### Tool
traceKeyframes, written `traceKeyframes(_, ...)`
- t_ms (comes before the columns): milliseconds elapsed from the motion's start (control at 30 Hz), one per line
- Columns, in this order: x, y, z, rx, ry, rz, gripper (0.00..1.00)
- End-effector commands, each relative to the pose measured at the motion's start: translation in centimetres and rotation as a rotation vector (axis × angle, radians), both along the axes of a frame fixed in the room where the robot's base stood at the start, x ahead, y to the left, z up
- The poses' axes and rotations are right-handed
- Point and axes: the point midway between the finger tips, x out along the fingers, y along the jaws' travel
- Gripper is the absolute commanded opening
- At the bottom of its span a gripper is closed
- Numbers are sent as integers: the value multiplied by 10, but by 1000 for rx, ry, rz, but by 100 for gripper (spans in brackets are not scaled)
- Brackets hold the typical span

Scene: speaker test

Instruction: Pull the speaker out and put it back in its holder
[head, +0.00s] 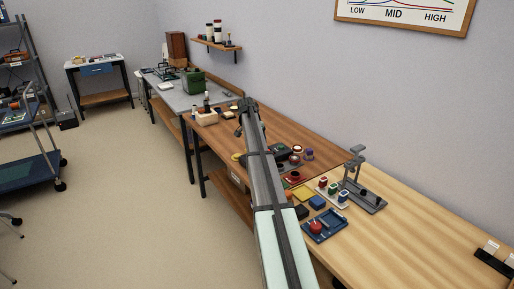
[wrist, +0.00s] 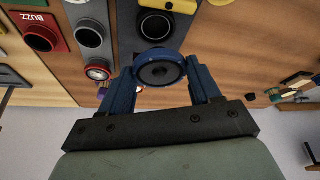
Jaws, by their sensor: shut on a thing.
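My gripper (wrist: 159,74) has two blue fingers, which are shut on a round dark speaker (wrist: 160,73) with a blue rim in the wrist view. The speaker's face shows between the fingertips. Behind it is a dark grey panel (wrist: 127,30) with a round black opening (wrist: 155,25); the speaker overlaps the panel's near end. I cannot tell whether the speaker touches the panel. In the head view my gripper (head: 245,112) is at the far end of my arm, above the brown bench. The speaker cannot be made out there.
In the head view, a blue tray (head: 325,232) and a metal stand (head: 370,199) are on the lighter bench.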

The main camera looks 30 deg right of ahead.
Motion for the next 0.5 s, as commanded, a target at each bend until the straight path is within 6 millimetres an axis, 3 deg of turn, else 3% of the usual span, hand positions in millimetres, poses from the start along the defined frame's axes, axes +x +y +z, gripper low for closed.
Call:
traceKeyframes(100,0,0,18,0,0,0,36)
traceKeyframes(267,-10,-5,28,0,0,-1,36)
traceKeyframes(500,-64,-32,14,1,1,-3,36)
